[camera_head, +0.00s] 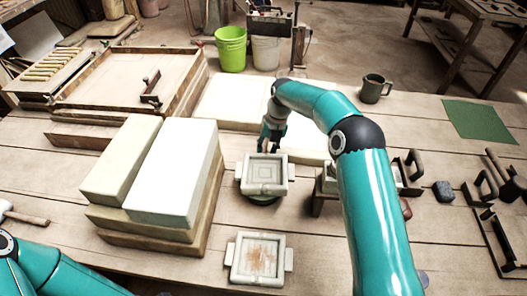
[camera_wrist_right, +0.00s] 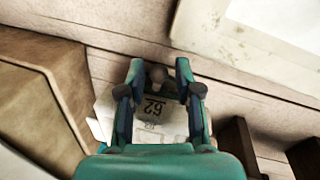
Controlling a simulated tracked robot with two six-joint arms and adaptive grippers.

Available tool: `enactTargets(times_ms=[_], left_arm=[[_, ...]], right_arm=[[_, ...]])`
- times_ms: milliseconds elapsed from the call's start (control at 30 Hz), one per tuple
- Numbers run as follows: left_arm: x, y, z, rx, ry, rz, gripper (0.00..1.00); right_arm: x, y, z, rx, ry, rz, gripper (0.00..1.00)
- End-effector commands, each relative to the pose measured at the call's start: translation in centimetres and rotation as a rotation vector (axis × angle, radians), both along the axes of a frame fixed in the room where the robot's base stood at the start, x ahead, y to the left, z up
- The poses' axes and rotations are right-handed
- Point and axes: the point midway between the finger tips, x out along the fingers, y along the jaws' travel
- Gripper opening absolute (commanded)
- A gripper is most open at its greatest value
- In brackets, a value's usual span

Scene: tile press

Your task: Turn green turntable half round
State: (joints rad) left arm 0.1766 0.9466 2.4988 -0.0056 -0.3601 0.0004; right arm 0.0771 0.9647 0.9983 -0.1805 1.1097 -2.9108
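The green turntable (camera_head: 264,201) shows as a thin rim in the head view, mostly hidden under a square pale mould (camera_head: 247,178) with side lugs. My right gripper (camera_head: 268,149) points down at the mould's far edge. In the right wrist view, the right gripper (camera_wrist_right: 159,70) has its fingers apart, one on each side of a dark round knob (camera_wrist_right: 158,74). Some gap seems to show beside the knob.
Large pale blocks (camera_head: 173,170) on boards stand left of the turntable. A second square mould (camera_head: 257,258) lies in front. A low stand (camera_head: 318,203) is to the right, partly behind my right arm. A dark mug (camera_head: 374,88) stands at the back right.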

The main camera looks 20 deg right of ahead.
Motion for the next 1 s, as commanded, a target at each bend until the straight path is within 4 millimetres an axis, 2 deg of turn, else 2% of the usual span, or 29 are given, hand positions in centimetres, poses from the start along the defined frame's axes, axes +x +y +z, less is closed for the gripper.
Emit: enactTargets(times_ms=[300, 467, 667, 1000], left_arm=[[0.0, 0.0, 0.0, 0.0, 0.0, 0.0, 0.4], [0.0, 0.0, 0.0, 0.0, 0.0, 0.0, 0.4], [0.0, 0.0, 0.0, 0.0, 0.0, 0.0, 0.4], [0.0, 0.0, 0.0, 0.0, 0.0, 0.0, 0.4]], right_arm=[[-0.3, 0.3, -0.3, 0.004, 0.012, 0.003, 0.47], [-0.2, 0.2, 0.3, 0.004, 0.011, 0.003, 0.47], [-0.3, -0.4, 3.2, 0.004, 0.008, 0.003, 0.47], [-0.4, -1.6, 9.5, 0.003, 0.008, 0.004, 0.47]])
